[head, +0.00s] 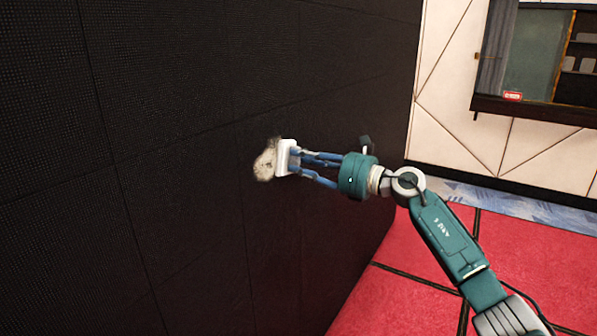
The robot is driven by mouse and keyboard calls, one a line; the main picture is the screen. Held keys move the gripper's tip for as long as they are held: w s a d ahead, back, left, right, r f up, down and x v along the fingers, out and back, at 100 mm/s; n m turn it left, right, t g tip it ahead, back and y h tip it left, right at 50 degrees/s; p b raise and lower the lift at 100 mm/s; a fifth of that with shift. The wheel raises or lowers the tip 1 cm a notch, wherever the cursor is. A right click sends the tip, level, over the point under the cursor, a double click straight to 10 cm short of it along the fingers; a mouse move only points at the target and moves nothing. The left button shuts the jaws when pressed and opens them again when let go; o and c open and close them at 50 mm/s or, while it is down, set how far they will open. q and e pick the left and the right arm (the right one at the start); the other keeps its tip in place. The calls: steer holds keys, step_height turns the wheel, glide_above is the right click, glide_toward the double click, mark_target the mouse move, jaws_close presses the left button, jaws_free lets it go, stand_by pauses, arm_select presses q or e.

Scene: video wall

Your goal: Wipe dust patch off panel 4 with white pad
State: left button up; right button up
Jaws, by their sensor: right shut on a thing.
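My right gripper (294,162) is shut on the white pad (283,157), held upright with its face toward the black video wall. A pale beige dust patch (265,162) shows on the wall panel (225,150) just left of the pad. The pad overlaps the patch's right edge in the picture; I cannot tell whether it touches the wall. Part of the patch may be hidden behind the pad. No panel number can be read. My left gripper is out of view.
The black video wall (190,60) with thin panel seams fills the left and middle. A red floor (375,305) lies below at right. A cream wall (450,110) with a dark-framed window (545,60) stands at the back right. The wall around the patch looks clear.

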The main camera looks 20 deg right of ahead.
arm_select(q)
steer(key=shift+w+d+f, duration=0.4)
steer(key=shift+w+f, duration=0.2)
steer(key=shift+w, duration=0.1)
